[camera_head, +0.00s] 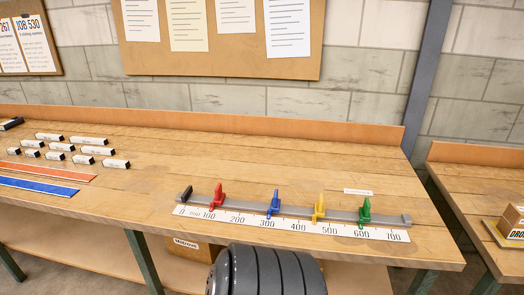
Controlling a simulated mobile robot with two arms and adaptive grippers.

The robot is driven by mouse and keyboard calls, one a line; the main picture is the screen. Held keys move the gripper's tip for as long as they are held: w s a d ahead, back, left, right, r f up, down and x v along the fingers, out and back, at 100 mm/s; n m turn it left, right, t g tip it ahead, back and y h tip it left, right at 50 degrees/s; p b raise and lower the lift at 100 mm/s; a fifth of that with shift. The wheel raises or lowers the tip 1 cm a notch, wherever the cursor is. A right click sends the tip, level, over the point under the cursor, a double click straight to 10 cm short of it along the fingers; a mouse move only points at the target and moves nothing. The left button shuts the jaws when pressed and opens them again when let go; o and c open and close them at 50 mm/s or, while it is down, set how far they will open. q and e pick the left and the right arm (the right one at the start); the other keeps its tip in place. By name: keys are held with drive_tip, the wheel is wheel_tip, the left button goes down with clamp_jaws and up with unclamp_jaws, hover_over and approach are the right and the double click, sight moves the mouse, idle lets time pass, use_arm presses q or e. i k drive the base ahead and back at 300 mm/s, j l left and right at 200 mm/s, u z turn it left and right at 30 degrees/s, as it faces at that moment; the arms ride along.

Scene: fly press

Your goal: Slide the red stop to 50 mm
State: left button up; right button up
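The red stop (217,196) stands upright on a grey rail (245,208) on the workbench, near its left end. It sits just above the 100 mark of the white scale (282,224) along the rail's front, to the right of the 0. The exact reading is too small to tell. A dark end block (186,194) closes the rail's left end. Neither of my grippers shows in the head view.
Blue (274,203), yellow (319,207) and green (365,211) stops stand further right on the rail. The rail between red stop and end block is clear. Blue (38,186) and orange (45,171) strips and small labelled blocks (88,141) lie left. A dark ribbed part of mine shows at bottom.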

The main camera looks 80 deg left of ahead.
sight(221, 196)
drive_tip(key=k+u, duration=0.1)
drive_tip(key=u, duration=2.9)
